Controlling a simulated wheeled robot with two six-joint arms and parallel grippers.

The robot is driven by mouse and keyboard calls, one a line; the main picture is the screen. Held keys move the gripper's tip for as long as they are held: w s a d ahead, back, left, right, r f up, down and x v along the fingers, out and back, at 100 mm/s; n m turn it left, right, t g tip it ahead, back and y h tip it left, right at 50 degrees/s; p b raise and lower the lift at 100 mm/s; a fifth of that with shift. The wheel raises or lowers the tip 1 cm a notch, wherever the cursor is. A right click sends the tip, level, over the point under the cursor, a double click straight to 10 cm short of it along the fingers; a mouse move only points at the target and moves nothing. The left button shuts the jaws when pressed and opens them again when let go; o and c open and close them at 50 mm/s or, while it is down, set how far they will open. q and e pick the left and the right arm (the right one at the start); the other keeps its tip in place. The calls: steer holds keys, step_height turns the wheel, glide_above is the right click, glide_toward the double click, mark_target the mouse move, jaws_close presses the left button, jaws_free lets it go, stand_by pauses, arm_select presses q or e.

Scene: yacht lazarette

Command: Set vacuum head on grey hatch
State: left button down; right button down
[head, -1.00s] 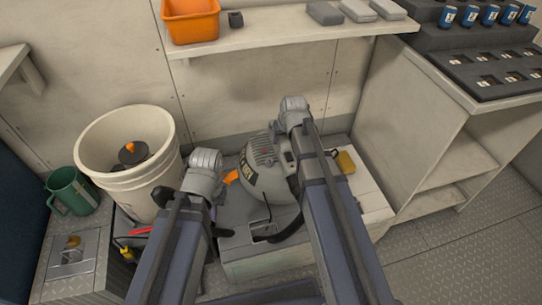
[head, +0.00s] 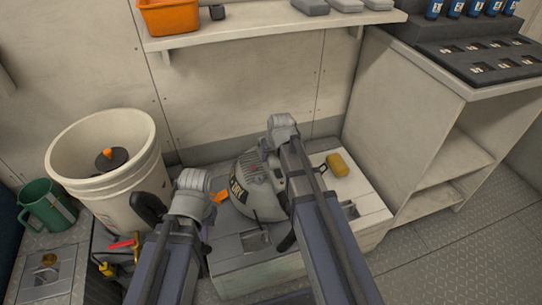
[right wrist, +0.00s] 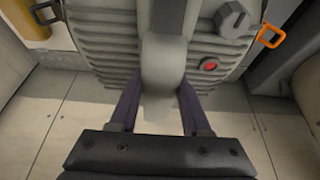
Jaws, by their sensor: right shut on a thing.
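The vacuum head (head: 252,185) is a grey ribbed dome with a dark label and an orange latch. It is upright at the grey hatch (head: 226,250), the grey left part of the low locker's top; I cannot tell whether it touches. My right gripper (right wrist: 160,112) is shut on its pale handle (right wrist: 163,62), as the right wrist view shows. That view also shows the ribbed shell and a red button. My right arm hides part of the head and hatch in the head view. My left gripper (head: 152,208) shows only partly beside its arm, near the bucket; its jaws are unclear.
A white bucket (head: 62,180) and a green mug (head: 44,207) stand at the left. A yellow sponge (head: 338,165) lies on the locker's lighter right part. A shelf with an orange bin (head: 168,16) runs above. Open shelving (head: 440,180) stands right.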

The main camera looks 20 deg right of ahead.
steer(key=shift+f+b, duration=0.4)
steer(key=shift+f, duration=0.5)
steer(key=shift+c, duration=1.8)
jaws_free()
steer(key=p+v, duration=1.1)
steer(key=v, duration=0.1)
steer(key=shift+r, duration=0.25)
steer(key=s+a+f+n+g+h, duration=0.1)
steer(key=s+a+n+g, duration=0.2)
steer(key=s+a, duration=1.1)
steer(key=s+g, duration=0.1)
steer(key=s, duration=0.3)
steer(key=shift+s+a+f+g+h, duration=0.2)
steer(key=shift+a+f+g+h, duration=0.05)
steer(key=shift+f+g+h, duration=0.1)
